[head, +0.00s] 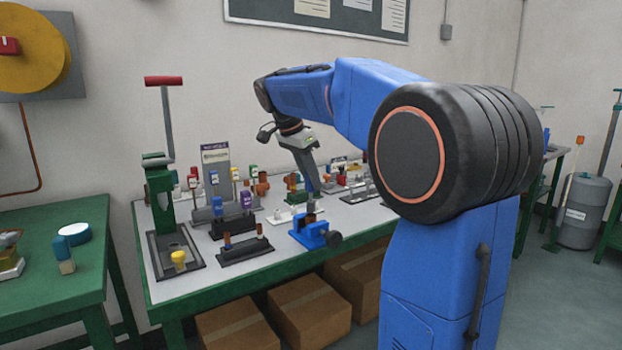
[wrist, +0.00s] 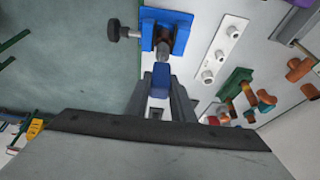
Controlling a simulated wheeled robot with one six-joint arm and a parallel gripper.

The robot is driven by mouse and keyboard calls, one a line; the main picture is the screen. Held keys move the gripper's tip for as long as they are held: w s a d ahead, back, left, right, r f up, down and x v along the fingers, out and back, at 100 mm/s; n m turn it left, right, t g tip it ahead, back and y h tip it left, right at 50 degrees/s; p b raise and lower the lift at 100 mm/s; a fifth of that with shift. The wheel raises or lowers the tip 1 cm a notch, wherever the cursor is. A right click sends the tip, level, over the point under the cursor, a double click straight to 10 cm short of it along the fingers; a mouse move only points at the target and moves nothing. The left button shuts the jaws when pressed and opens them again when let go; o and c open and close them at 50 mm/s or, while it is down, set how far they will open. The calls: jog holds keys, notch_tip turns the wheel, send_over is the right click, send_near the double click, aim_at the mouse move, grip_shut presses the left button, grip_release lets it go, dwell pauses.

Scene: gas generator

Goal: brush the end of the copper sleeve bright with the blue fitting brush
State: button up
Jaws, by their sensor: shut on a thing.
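My gripper (head: 311,186) is low over the front of the bench and points down at the blue vise (head: 312,236). In the wrist view my gripper (wrist: 162,98) is shut on the blue fitting brush (wrist: 159,81), whose blue body shows between the fingers. The blue vise (wrist: 180,18) is just beyond the brush in that view. A short upright piece, likely the copper sleeve (head: 311,207), stands in the vise directly below my gripper. A greyish round end shows between brush and vise in the wrist view. I cannot tell whether the brush touches the sleeve.
A white plate with holed fittings (wrist: 223,50) lies beside the vise. A green holder (wrist: 236,84) with copper pieces is near it. A green lever press (head: 160,200) stands at the bench's left end. Dark racks with small parts (head: 245,249) crowd the bench left of the vise.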

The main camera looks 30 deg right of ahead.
aim_at(311, 188)
jog(key=shift+f, duration=1.65)
jog(key=n+t, duration=0.1)
jog(key=n, duration=0.2)
jog(key=shift+n+t+y, duration=0.4)
jog(key=shift+n+t, duration=0.4)
jog(key=shift+n, duration=1.1)
jog(key=shift+m, duration=0.4)
